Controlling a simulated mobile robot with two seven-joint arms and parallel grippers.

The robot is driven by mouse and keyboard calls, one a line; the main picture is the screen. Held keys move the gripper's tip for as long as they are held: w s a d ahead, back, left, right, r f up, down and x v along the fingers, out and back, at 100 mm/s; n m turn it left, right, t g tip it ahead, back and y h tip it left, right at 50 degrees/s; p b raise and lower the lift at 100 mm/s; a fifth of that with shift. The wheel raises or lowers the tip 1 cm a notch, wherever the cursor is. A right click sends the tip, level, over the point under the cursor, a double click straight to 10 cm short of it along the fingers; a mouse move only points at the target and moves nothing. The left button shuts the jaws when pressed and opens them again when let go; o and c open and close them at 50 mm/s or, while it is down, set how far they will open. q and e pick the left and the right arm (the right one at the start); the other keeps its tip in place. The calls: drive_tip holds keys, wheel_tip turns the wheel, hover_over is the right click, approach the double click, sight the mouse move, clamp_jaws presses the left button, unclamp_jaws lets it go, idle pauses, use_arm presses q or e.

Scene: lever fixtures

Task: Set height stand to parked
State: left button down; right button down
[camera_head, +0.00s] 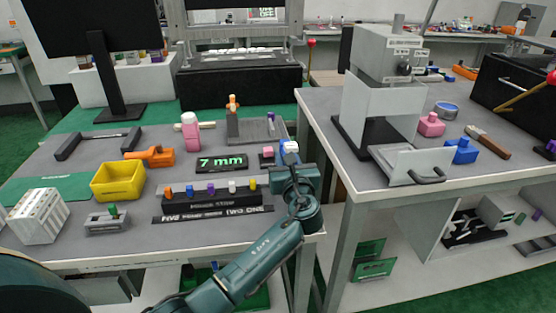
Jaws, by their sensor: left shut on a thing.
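My left gripper (290,163) is at the right side of this table, to the right of the display. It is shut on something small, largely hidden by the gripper. A white and blue piece (290,147) shows just beyond its fingertips; whether that is the held thing is unclear. My right gripper is not in view.
A dark strip with several coloured pegs (211,196) lies left of my left forearm. A yellow bin (118,181), an orange tool (150,155) and a pink bottle (191,131) stand farther left. A second table (340,150) with a grey machine is at the right, across a gap.

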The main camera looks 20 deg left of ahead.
use_arm(q)
drive_tip(key=shift+d, duration=0.2)
drive_tip(key=c, duration=1.2)
unclamp_jaws()
drive_tip(key=shift+w, duration=0.1)
drive_tip(key=shift+o, duration=0.2)
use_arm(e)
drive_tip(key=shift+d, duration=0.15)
use_arm(q)
drive_tip(key=shift+s+d, duration=0.15)
drive_tip(key=shift+s, duration=0.15)
drive_tip(key=p+v, duration=0.1)
drive_tip(key=v, duration=1.1)
drive_tip(key=shift+p, duration=0.35)
drive_tip(key=shift+s+d, duration=0.1)
drive_tip(key=shift+s, duration=0.2)
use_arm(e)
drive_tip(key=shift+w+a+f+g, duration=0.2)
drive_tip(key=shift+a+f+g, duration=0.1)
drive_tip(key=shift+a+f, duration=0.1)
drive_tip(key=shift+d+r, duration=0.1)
